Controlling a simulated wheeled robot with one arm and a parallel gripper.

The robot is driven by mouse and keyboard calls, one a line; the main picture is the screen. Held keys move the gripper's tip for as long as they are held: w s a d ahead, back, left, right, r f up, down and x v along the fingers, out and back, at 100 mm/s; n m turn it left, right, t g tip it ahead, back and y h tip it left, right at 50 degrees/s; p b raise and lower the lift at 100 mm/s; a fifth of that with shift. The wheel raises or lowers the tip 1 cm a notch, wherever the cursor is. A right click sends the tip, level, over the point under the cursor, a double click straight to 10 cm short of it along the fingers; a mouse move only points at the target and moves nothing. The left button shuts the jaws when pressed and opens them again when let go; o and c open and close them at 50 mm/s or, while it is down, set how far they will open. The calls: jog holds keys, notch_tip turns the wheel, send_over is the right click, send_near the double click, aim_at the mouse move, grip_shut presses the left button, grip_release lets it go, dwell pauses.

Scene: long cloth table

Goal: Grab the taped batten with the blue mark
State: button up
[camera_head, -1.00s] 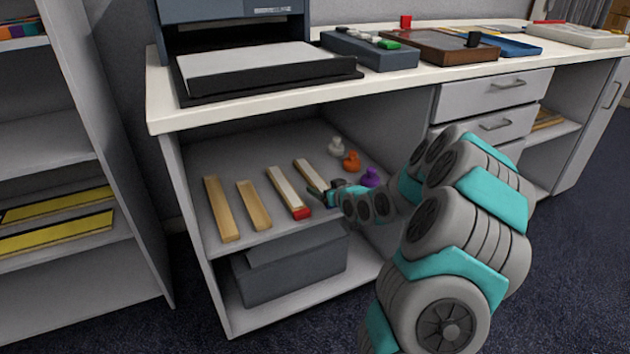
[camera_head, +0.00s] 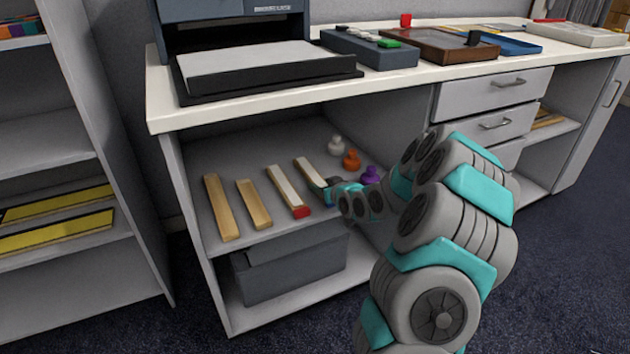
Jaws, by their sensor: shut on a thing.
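A white-taped batten (camera_head: 308,172) lies on the upper shelf of the open cabinet, rightmost of the battens. A small blue patch shows at its near end, mostly hidden behind my gripper. My gripper (camera_head: 327,187) is shut on this batten near its front half; the fingers are small and partly hidden by my wrist. Left of it lies another white-taped batten (camera_head: 286,188) with a red near end. Two plain wooden battens, a shorter one (camera_head: 253,204) and a longer one (camera_head: 220,207), lie further left.
The cabinet's side wall (camera_head: 190,205) and countertop (camera_head: 400,83) enclose the shelf. A grey box (camera_head: 292,268) sits below.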

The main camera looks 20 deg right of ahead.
grip_shut()
jog(key=shift+r, duration=0.15)
